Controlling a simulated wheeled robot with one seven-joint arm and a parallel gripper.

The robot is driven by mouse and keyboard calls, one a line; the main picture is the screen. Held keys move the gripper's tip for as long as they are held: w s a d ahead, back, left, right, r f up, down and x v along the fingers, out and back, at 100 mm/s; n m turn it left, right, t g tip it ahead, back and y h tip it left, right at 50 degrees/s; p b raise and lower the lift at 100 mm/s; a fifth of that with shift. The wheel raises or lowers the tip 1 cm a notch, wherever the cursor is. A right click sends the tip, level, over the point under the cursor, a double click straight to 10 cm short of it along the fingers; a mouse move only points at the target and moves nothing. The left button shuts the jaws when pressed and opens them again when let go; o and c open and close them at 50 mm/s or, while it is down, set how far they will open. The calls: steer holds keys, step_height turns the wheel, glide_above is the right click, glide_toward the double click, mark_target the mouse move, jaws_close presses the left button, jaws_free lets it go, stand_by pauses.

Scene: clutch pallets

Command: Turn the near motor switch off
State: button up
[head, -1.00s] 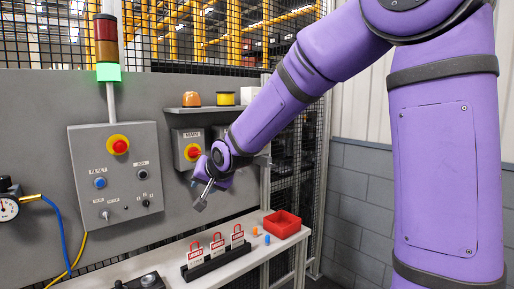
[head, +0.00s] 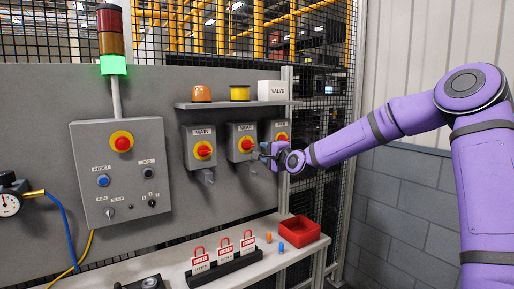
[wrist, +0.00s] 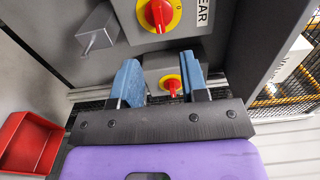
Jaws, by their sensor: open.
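The near switch (head: 246,145), a red knob on a yellow disc in a grey box labelled NEAR, is the middle of three on the panel. In the wrist view, the near switch (wrist: 158,13) shows at the top, partly cut off. My gripper (head: 264,153) is open and empty, just right of the near box, pointing left. In the wrist view, the fingertips (wrist: 158,68) stop short of the near knob; whether they touch anything is unclear. The far switch (wrist: 171,85) shows between the fingers.
The main switch (head: 203,150) is left of the near one. A shelf (head: 228,104) runs above the boxes, and a grey hasp (wrist: 98,30) hangs under the near box. Below are a red tray (head: 301,230), red padlock tags (head: 224,248) and the bench.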

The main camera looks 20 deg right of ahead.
mark_target(250, 146)
steer(key=x, duration=1)
steer(key=shift+a+f, duration=0.1)
jaws_close()
